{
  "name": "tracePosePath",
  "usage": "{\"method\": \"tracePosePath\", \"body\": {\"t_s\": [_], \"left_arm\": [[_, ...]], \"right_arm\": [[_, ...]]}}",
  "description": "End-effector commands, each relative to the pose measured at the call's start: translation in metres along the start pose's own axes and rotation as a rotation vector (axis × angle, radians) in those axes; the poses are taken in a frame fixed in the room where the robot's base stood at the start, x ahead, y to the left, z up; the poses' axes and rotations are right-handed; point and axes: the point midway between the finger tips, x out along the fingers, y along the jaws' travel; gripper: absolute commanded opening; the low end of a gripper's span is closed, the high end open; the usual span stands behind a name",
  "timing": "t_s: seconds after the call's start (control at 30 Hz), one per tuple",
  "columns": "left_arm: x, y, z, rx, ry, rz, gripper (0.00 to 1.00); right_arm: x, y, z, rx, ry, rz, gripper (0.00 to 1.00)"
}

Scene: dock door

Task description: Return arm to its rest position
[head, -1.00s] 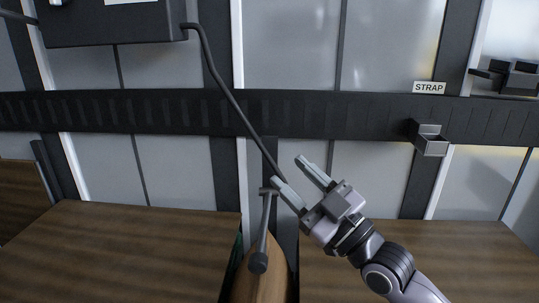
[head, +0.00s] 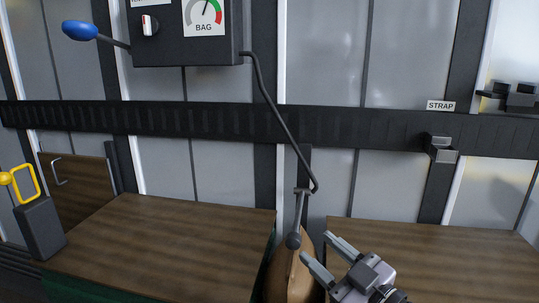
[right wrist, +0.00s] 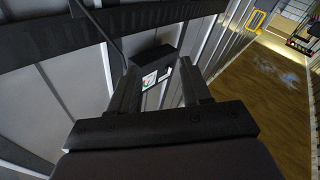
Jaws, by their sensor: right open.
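My right gripper (head: 316,247) is at the lower middle of the head view, with its two fingers apart and nothing between them. It is just right of a brown rounded bag-like object (head: 283,272) and a grey lever or nozzle (head: 297,222); whether it touches them I cannot tell. In the right wrist view the finger pair (right wrist: 162,92) frames the dark control box in the distance. My left gripper is not in view.
A dark control box (head: 180,52) with a BAG gauge, knob and blue-tipped lever hangs above left. A black hose (head: 275,110) drops from it. A ribbed black rail (head: 180,118) crosses the wall, with a bracket (head: 440,148) below the STRAP label.

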Motion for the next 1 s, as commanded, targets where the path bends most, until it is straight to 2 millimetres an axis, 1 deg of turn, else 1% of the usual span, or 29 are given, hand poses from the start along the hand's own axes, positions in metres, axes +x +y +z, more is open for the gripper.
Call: {"method": "tracePosePath", "body": {"t_s": [0.03, 0.07, 0.1, 0.17, 0.2, 0.27, 0.3, 0.37, 0.4, 0.47, 0.5, 0.6, 0.73, 0.87, 0.9, 0.93, 1.0], "left_arm": [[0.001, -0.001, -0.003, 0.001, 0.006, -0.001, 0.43], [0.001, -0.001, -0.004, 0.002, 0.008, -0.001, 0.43], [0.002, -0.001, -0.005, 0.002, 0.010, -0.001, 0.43], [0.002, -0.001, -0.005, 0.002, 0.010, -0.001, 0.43], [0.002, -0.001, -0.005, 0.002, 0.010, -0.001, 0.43], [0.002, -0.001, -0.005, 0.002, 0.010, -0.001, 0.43], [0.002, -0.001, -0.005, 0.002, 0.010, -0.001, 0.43], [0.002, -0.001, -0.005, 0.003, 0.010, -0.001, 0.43], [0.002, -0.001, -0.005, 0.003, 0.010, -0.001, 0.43], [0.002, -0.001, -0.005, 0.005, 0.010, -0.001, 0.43], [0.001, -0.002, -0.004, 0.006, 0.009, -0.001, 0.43], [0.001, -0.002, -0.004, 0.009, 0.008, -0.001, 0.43], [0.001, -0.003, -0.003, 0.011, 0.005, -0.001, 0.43], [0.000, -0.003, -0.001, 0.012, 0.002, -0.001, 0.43], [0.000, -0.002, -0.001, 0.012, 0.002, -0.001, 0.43], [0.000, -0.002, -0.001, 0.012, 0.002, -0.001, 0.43], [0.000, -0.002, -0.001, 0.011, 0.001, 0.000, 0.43]], "right_arm": [[-0.011, -0.011, 0.017, 0.035, -0.075, -0.009, 0.48], [-0.018, -0.016, 0.028, 0.052, -0.126, -0.013, 0.48], [-0.028, -0.024, 0.042, 0.079, -0.197, -0.018, 0.48], [-0.047, -0.034, 0.064, 0.120, -0.312, -0.019, 0.48], [-0.061, -0.041, 0.078, 0.150, -0.390, -0.016, 0.48], [-0.086, -0.051, 0.100, 0.196, -0.517, -0.008, 0.48], [-0.104, -0.057, 0.112, 0.227, -0.601, 0.000, 0.48], [-0.133, -0.065, 0.130, 0.272, -0.726, 0.018, 0.48], [-0.152, -0.070, 0.140, 0.300, -0.806, 0.031, 0.48], [-0.178, -0.077, 0.151, 0.339, -0.911, 0.052, 0.48], [-0.194, -0.081, 0.156, 0.362, -0.974, 0.066, 0.48], [-0.232, -0.089, 0.166, 0.413, -1.116, 0.101, 0.48], [-0.277, -0.099, 0.172, 0.469, -1.278, 0.147, 0.48], [-0.318, -0.108, 0.172, 0.521, -1.426, 0.195, 0.48], [-0.331, -0.112, 0.172, 0.537, -1.472, 0.211, 0.48], [-0.324, -0.110, 0.176, 0.530, -1.443, 0.209, 0.48], [-0.316, -0.110, 0.183, 0.522, -1.402, 0.211, 0.48]]}}
